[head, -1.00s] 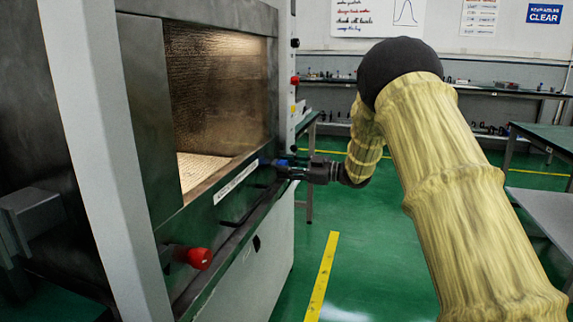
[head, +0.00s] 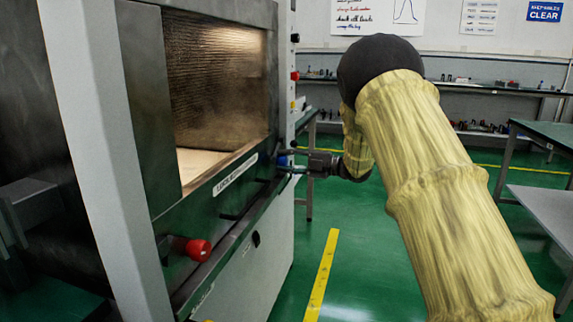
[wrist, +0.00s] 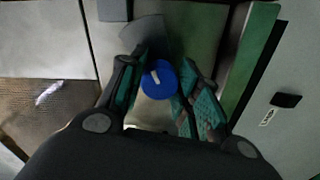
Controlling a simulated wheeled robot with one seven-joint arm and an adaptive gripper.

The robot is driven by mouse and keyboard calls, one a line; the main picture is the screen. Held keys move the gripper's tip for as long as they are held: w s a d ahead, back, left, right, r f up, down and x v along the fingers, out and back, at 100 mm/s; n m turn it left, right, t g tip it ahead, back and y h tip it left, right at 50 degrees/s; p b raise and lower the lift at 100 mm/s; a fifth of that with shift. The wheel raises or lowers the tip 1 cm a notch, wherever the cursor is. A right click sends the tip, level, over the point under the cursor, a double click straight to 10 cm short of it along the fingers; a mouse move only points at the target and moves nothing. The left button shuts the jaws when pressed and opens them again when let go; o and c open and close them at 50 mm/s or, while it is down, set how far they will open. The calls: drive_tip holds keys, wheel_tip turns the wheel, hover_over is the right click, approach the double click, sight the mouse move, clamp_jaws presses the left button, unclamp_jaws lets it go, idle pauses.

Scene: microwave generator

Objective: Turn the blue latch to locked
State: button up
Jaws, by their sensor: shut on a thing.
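The blue latch (wrist: 160,83) is a round blue knob with a white mark, seen close up in the wrist view. In the head view only a small bit of the blue latch (head: 283,160) shows, at the right end of the machine's front ledge. My gripper (wrist: 161,76) has one finger on each side of the latch and is shut on it. In the head view my gripper (head: 290,160) reaches in from the right. The fingers partly hide the latch, and I cannot read its lock position.
The machine's chamber (head: 215,90) is open and lit inside. A red knob (head: 198,250) sticks out at the front ledge, lower left. A white label (head: 235,174) lies along the ledge. Green floor with a yellow line (head: 322,275) is free to the right.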

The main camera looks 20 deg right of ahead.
drive_tip(key=shift+n, duration=0.6)
drive_tip(key=o, duration=1)
drive_tip(key=shift+o, duration=0.2)
drive_tip(key=v, duration=1.2)
